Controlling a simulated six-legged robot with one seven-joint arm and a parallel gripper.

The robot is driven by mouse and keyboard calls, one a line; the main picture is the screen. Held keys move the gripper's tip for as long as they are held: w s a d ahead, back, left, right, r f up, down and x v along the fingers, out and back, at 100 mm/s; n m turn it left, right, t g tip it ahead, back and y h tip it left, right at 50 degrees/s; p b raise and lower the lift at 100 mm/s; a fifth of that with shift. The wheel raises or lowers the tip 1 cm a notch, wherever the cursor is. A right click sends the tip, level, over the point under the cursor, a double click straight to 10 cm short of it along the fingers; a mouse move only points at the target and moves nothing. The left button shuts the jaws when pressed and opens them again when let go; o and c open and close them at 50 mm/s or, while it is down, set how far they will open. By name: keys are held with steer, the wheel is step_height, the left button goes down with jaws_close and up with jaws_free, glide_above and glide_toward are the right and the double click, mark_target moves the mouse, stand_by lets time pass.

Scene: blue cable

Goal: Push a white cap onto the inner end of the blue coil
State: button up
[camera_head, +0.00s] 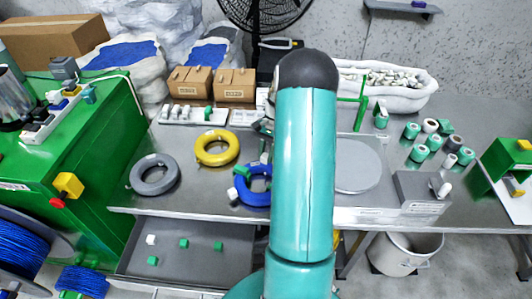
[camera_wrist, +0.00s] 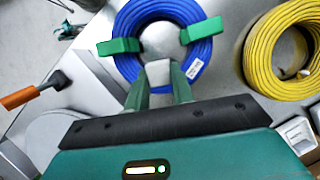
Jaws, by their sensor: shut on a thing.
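The blue coil (camera_head: 253,197) lies on the metal table, partly hidden by my arm in the head view. In the wrist view the blue coil (camera_wrist: 135,18) has green ties (camera_wrist: 118,46) across its ring and a white label. My gripper (camera_wrist: 158,82) is shut on a white cap (camera_wrist: 158,71). The cap is in front of the coil's near inner edge in the wrist view; I cannot tell whether it touches the cable. The inner cable end is not clearly visible. A small white piece (camera_head: 232,194) shows at the coil's left side in the head view.
A yellow coil (camera_head: 217,148) and a grey coil (camera_head: 154,174) lie to the left. A grey round plate (camera_head: 358,166) and several green and white rolls are to the right. An orange-handled tool (camera_wrist: 33,92) lies left in the wrist view. A rack (camera_head: 195,115) stands behind.

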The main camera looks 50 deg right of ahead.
mark_target(266, 173)
steer(key=shift+f, duration=2.65)
steer(key=shift+f, duration=1.2)
stand_by(1.2)
steer(key=o, duration=0.6)
steer(key=o, duration=0.5)
steer(key=shift+r, duration=0.1)
steer(key=shift+r, duration=3.45)
